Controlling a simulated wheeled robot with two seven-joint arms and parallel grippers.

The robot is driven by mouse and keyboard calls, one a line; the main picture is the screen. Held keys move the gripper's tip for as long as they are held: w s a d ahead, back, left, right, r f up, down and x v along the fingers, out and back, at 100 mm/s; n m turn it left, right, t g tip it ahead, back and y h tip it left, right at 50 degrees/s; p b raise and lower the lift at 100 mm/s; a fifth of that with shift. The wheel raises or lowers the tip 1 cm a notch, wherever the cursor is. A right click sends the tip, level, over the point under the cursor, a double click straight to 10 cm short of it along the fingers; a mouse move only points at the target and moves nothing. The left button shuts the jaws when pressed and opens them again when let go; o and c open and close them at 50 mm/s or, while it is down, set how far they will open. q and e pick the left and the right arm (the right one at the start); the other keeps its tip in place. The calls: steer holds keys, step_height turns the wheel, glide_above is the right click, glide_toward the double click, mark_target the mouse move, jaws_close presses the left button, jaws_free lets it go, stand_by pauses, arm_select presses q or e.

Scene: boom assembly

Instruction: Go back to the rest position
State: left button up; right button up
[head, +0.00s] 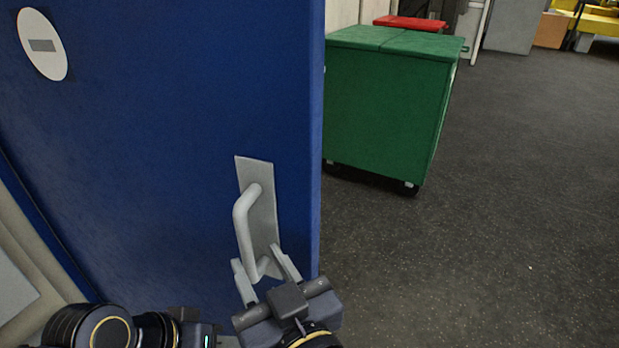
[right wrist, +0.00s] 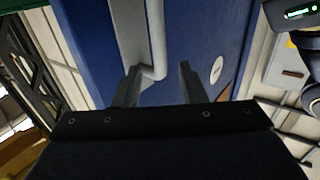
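A blue door (head: 150,130) fills the left of the head view. It carries a light grey bar handle (head: 242,222) on a grey plate. My right gripper (head: 256,256) is open at the lower end of this handle, one finger on each side. The right wrist view shows the handle (right wrist: 155,40) running down between the open fingers (right wrist: 159,69), with visible space on both sides. My left gripper (head: 205,335) is low at the bottom left of the head view, by the door's foot. It is mostly cut off, and its fingers cannot be made out.
A green wheeled bin (head: 385,105) stands behind the door's free edge, with a red lid (head: 410,23) behind it. The dark floor (head: 500,210) to the right is clear. A pale wall or frame (head: 25,260) borders the door at the lower left.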

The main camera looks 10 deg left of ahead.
steer(key=w+d+f+m+g+h, duration=0.1)
steer(key=w+d+f+m+g, duration=0.15)
steer(key=d, duration=0.65)
steer(key=w+d+f+m+g+h, duration=0.1)
steer(key=w+d+f+m+h, duration=0.2)
steer(key=d, duration=0.6)
steer(key=s+d+f+m+g+h, duration=0.2)
steer(key=s+d+f, duration=0.3)
steer(key=d, duration=0.2)
steer(key=s+d+f+m+g+h, duration=0.2)
steer(key=s+d+f, duration=0.2)
steer(key=d, duration=0.4)
steer(key=shift+s+d+f, duration=0.3)
steer(key=shift+s+f, duration=0.05)
steer(key=shift+f, duration=0.25)
steer(key=shift+w+a+g, duration=0.1)
steer(key=shift+g, duration=0.15)
